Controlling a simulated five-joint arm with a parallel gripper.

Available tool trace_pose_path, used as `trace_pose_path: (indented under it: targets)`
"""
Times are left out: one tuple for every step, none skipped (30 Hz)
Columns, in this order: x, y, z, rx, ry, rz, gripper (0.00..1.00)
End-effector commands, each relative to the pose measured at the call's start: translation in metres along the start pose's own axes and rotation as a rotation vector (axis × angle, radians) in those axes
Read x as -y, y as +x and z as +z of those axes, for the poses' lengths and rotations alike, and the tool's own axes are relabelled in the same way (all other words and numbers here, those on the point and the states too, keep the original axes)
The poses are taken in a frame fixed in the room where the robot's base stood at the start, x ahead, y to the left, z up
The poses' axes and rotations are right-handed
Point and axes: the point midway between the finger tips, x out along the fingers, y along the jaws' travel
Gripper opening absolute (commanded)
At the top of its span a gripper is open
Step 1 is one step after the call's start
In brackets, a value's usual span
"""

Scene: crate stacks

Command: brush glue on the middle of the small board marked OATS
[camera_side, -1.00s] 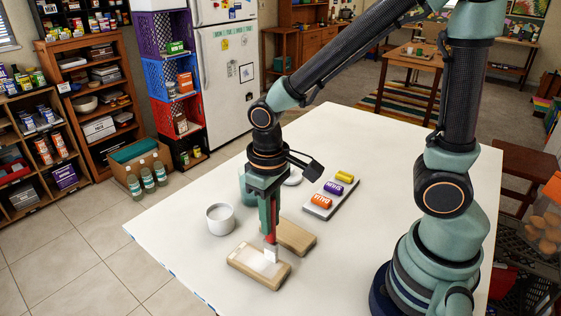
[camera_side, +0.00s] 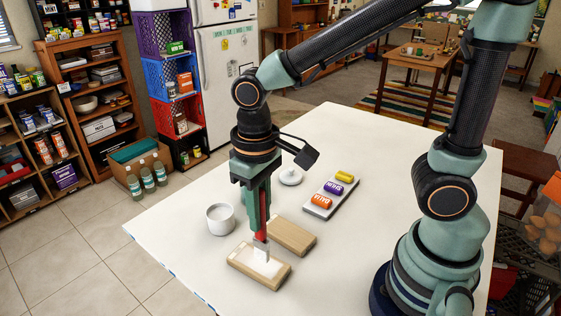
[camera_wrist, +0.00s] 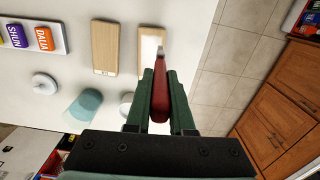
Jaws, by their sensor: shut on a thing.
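My gripper (camera_side: 260,212) is shut on a brush with a red handle (camera_wrist: 160,92), held upright, its pale tip pointing down. The brush tip (camera_side: 261,252) is at the near wooden board (camera_side: 275,282), over a white patch on its top; I cannot tell if it touches. The same board, with its white patch, shows in the wrist view (camera_wrist: 143,42). I cannot read OATS on either board. A white cup (camera_side: 220,218) stands left of my gripper.
A white tray (camera_side: 319,211) with purple, orange and yellow labelled pieces lies behind the boards to the right. A round white lid (camera_side: 290,177) lies nearby. A teal cup (camera_wrist: 85,104) shows in the wrist view.

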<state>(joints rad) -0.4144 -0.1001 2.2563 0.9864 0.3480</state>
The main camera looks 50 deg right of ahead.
Motion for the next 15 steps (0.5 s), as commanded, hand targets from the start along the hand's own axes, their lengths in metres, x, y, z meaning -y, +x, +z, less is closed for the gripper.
trace_pose_path:
  targets:
    - [0.000,-0.005,-0.001,-0.004,0.000,-0.001,0.00]
    - [0.000,-0.008,0.000,-0.004,0.000,-0.001,0.00]
    - [0.000,-0.012,-0.001,-0.003,0.000,-0.001,0.00]
    - [0.000,-0.014,-0.001,-0.004,0.000,-0.001,0.00]
    - [0.000,-0.017,-0.001,-0.003,0.000,-0.001,0.00]
    - [0.000,-0.020,-0.001,-0.003,0.000,-0.001,0.00]
    - [0.000,-0.022,-0.001,-0.004,0.000,-0.001,0.00]
    - [0.000,-0.024,-0.001,-0.003,0.000,-0.001,0.00]
    - [0.000,-0.026,0.000,-0.002,0.000,-0.001,0.00]
    - [0.000,-0.028,0.000,-0.002,0.000,-0.001,0.00]
    - [0.000,-0.029,0.000,-0.002,0.000,-0.001,0.00]
    - [0.000,-0.030,0.000,-0.002,0.000,-0.001,0.00]
    - [0.000,-0.030,0.000,-0.002,0.000,-0.001,0.00]
    - [0.000,-0.031,0.000,-0.001,0.000,-0.001,0.00]
    - [0.000,-0.031,0.000,-0.001,0.000,0.000,0.00]
